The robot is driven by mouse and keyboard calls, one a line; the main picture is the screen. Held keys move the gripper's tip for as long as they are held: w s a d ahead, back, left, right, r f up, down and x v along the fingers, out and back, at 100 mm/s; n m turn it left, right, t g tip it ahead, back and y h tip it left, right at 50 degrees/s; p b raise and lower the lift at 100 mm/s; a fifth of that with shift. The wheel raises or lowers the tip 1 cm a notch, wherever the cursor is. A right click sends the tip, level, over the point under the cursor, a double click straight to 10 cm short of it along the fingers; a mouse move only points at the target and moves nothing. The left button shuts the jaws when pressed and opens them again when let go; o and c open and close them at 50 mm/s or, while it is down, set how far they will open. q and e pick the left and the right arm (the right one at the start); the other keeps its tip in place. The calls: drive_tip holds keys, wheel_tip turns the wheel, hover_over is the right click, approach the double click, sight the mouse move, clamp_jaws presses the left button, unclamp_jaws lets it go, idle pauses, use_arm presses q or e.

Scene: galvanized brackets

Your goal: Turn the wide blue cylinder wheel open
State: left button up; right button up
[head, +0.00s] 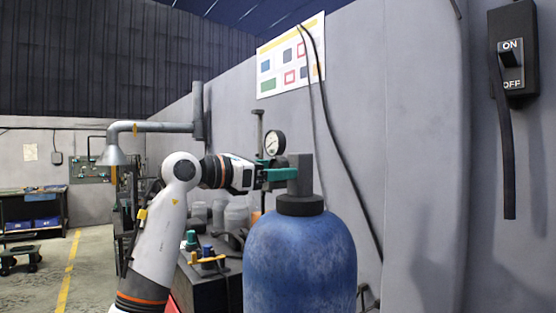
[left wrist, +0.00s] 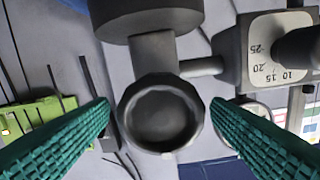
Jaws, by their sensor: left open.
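The wide blue cylinder (head: 300,260) stands upright in front of the wall. It has a dark collar (head: 300,205) and a grey valve block (head: 299,172) on top. My left gripper (head: 282,174) reaches in from the left, its green fingers at the left side of the valve block. In the left wrist view, the left gripper (left wrist: 160,112) is open, with a round, hollow dark-grey part (left wrist: 160,115) between its fingers. I cannot tell whether this part is the wheel or whether the fingers touch it. No wheel shows clearly in the head view. My right gripper is not in view.
A round gauge (head: 274,142) stands just behind the left gripper. A dark bench (head: 212,282) with bottles and small valves is left of the cylinder. An ON/OFF switch box (head: 513,50) hangs on the wall at right. Open floor lies at far left.

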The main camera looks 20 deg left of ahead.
use_arm(q)
drive_tip(key=shift+w+d, duration=0.35)
drive_tip(key=shift+w, duration=0.05)
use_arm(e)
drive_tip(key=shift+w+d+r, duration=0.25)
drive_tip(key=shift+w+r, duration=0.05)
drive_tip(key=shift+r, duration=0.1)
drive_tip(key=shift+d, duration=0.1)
use_arm(q)
drive_tip(key=c, duration=1)
